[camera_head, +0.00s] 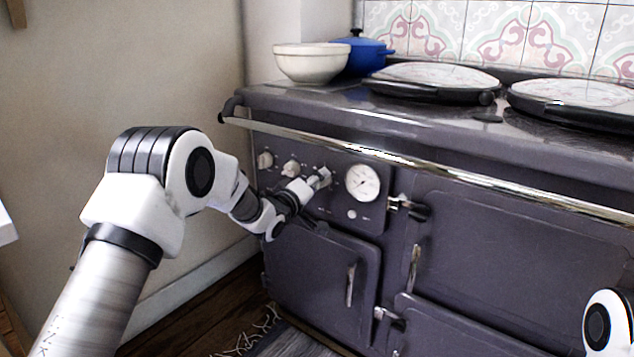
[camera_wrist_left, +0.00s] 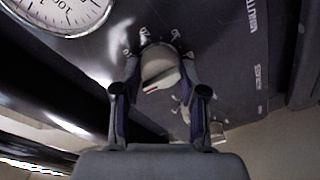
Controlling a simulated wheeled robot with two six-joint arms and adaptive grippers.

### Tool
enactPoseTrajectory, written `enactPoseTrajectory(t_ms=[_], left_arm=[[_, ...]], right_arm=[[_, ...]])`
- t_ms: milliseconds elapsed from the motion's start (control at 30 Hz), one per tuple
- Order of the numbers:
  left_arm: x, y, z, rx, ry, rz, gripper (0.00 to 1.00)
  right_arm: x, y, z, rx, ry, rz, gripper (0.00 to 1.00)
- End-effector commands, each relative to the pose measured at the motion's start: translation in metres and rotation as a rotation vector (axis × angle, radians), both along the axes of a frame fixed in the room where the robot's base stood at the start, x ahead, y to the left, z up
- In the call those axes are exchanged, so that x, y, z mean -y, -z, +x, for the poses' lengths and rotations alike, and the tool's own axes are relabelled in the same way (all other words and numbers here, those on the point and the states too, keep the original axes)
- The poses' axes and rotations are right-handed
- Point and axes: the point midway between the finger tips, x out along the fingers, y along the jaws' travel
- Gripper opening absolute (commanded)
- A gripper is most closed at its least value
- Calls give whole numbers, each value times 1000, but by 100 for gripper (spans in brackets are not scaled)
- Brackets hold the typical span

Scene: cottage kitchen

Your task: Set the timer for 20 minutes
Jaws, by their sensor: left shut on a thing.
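The range cooker's control panel has a row of pale knobs and a round white gauge (camera_head: 362,182). My left gripper (camera_head: 320,180) reaches the right-hand knob, just left of the gauge, and largely hides it in the head view. In the left wrist view the pale round knob (camera_wrist_left: 160,68) sits between the two fingers, which are shut on its sides. A red line shows on the knob, pointing toward the lower left of that view. Small marks ring the knob, too small to read surely. My right gripper is out of view; only part of my right arm shows.
Two more knobs, a left one (camera_head: 265,159) and a middle one (camera_head: 290,168), sit left of my gripper. A chrome rail (camera_head: 420,163) runs above the panel. Oven doors with handles lie below. A cream bowl (camera_head: 311,62) and blue pot (camera_head: 366,54) stand on top.

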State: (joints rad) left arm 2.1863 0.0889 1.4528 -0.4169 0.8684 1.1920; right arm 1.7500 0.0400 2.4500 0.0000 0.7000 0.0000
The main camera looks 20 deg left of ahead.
Motion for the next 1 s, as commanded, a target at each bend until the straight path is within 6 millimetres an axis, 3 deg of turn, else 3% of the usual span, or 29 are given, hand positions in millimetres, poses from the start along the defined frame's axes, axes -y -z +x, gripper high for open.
enactPoseTrajectory(t_ms=[367,1000], left_arm=[[0,-1,0,55,0,154,7],[0,0,0,256,0,707,7]], right_arm=[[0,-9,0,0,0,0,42],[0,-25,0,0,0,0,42]])
